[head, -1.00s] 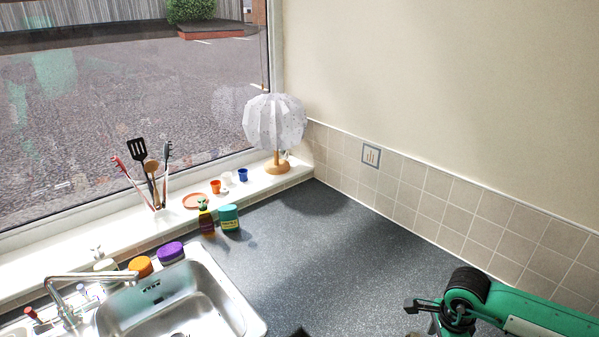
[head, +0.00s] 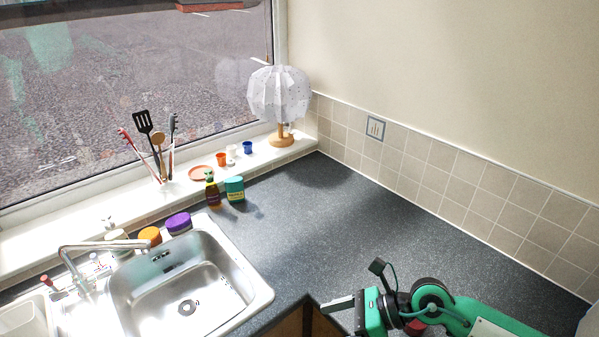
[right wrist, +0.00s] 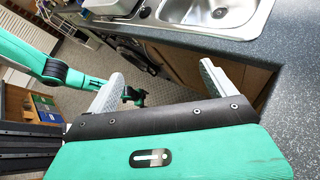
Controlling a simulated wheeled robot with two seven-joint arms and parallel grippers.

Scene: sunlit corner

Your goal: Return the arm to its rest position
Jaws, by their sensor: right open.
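My right gripper (head: 342,318) is at the bottom of the head view, in front of the counter's inner corner. Its green and black arm comes in from the lower right. In the right wrist view the two pale fingers of this gripper (right wrist: 161,70) are spread apart with nothing between them. They point towards the cabinet fronts and floor below the sink edge. My left arm (right wrist: 50,68) shows at the left of the right wrist view, partly behind a right finger. Its jaws are too small and covered to read. The head view does not show the left arm.
The grey speckled counter (head: 340,225) is clear in the middle. The steel sink (head: 235,265) is at the left. A green-labelled container (head: 235,188), a dark bottle (head: 212,193) and a purple-lidded jar (head: 179,223) stand behind it. A lamp (head: 280,95) and utensils (head: 158,140) stand on the sill.

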